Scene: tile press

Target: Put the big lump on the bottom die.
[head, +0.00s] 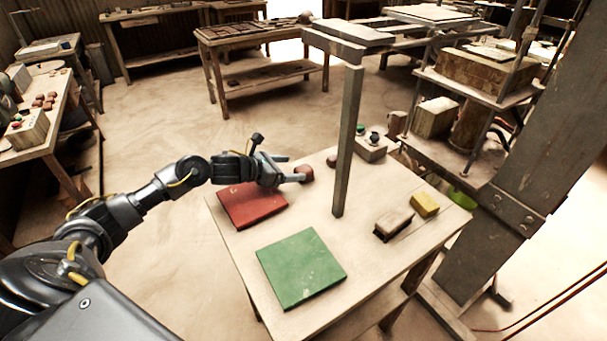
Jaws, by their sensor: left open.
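My left gripper (291,168) reaches in over the far left of the near table. It is open, with its fingers pointing right. A reddish-brown lump (305,174), the larger-looking of two, is right at the fingertips; I cannot tell whether they touch it. The press stands at the right, with a low plate (444,158) carrying a pale block (435,117) and a dark cylinder. I cannot tell which part is the bottom die. My right gripper is not in view.
A red board (252,206) and a green board (301,268) lie on the table (352,235). A brush-like block (394,224) and a yellow block (425,205) lie at right. The upright grey post (347,140) stands mid-table. A button box (369,150) is behind it.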

